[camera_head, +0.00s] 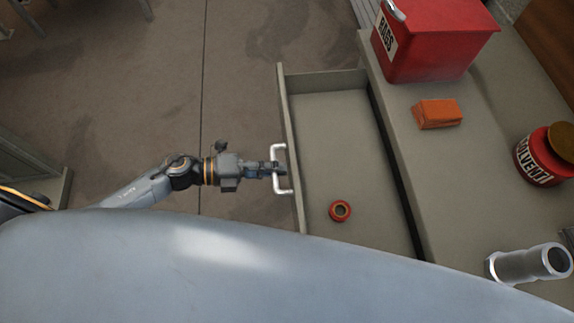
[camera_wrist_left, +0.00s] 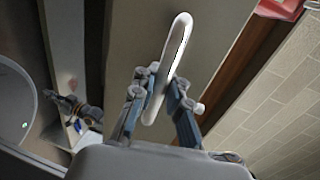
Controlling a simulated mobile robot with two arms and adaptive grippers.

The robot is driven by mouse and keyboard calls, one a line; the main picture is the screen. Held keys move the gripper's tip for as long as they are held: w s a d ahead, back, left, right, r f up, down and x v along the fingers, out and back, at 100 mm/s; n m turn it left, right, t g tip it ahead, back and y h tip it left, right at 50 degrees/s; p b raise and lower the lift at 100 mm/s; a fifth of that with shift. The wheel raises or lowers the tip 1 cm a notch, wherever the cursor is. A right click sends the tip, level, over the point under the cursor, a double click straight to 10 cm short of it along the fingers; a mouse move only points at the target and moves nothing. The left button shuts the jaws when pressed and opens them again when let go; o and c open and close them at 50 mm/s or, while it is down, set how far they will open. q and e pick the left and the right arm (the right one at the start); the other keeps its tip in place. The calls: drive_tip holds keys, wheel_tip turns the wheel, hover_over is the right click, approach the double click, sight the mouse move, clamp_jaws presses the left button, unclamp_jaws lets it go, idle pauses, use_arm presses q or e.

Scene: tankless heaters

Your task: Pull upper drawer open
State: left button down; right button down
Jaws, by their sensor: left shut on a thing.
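The upper drawer (camera_head: 335,150) stands open, pulled out of the grey cabinet, with its inside in sight. Its white bar handle (camera_head: 279,169) is on the front panel. My left gripper (camera_head: 277,169) is shut on the handle, coming from the left. In the left wrist view the handle (camera_wrist_left: 177,50) runs up between the two fingers of the left gripper (camera_wrist_left: 166,95). A small red ring (camera_head: 340,210) lies on the drawer floor. My right gripper is not in view.
The floor (camera_head: 140,100) left of the drawer is clear.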

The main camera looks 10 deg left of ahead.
use_arm(q)
drive_tip(key=shift+a+r, duration=0.1)
drive_tip(key=shift+r, duration=0.05)
drive_tip(key=c, duration=1.3)
unclamp_jaws()
drive_tip(key=shift+c, duration=0.2)
drive_tip(key=v, duration=1.2)
